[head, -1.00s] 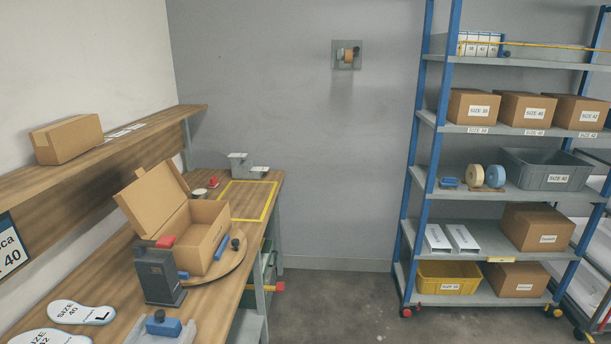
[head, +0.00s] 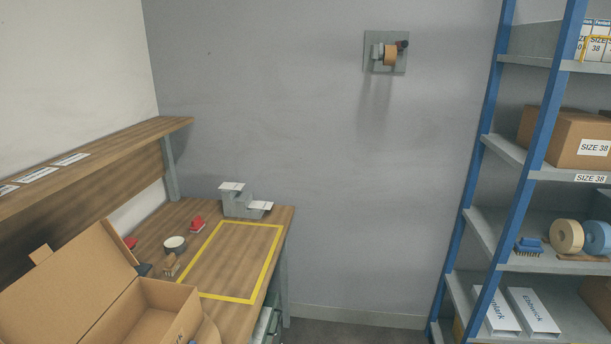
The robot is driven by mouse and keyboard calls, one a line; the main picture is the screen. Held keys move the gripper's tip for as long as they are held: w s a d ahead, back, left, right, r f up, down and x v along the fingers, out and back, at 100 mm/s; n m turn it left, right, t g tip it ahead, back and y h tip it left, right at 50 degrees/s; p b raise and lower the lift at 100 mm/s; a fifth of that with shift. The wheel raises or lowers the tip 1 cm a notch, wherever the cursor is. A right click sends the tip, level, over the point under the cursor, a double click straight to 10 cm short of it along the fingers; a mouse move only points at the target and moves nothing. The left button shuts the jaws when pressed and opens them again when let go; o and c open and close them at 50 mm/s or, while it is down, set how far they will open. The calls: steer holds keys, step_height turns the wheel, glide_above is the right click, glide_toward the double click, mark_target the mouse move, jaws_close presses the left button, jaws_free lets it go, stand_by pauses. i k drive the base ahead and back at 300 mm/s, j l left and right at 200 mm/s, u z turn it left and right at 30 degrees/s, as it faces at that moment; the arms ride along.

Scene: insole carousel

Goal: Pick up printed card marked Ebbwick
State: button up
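A white printed card or flat stack marked Ebbwick (head: 534,314) lies on a lower shelf of the blue-posted rack, at the lower right of the head view. Beside it on the left is a similar white piece (head: 500,318), its label partly hidden by the blue post and ending in "lark". I cannot tell whether each is a single card or a stack in a holder. My gripper is not in view.
The rack (head: 536,95) also holds a SIZE 38 box (head: 580,145), tape rolls (head: 567,237) and a blue brush (head: 529,246). On the left, a wooden bench (head: 205,268) carries an open carton (head: 150,312) and a grey stepped stand (head: 238,203). Floor shows between them.

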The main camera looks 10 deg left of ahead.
mark_target(254, 204)
steer(key=i+l+u, duration=0.2)
steer(key=i+u, duration=0.25)
steer(key=i, duration=0.25)
steer(key=i+l+u, duration=0.5)
steer(key=i, duration=0.2)
steer(key=i+l+u, duration=0.45)
steer(key=i+l, duration=0.1)
steer(key=i, duration=0.05)
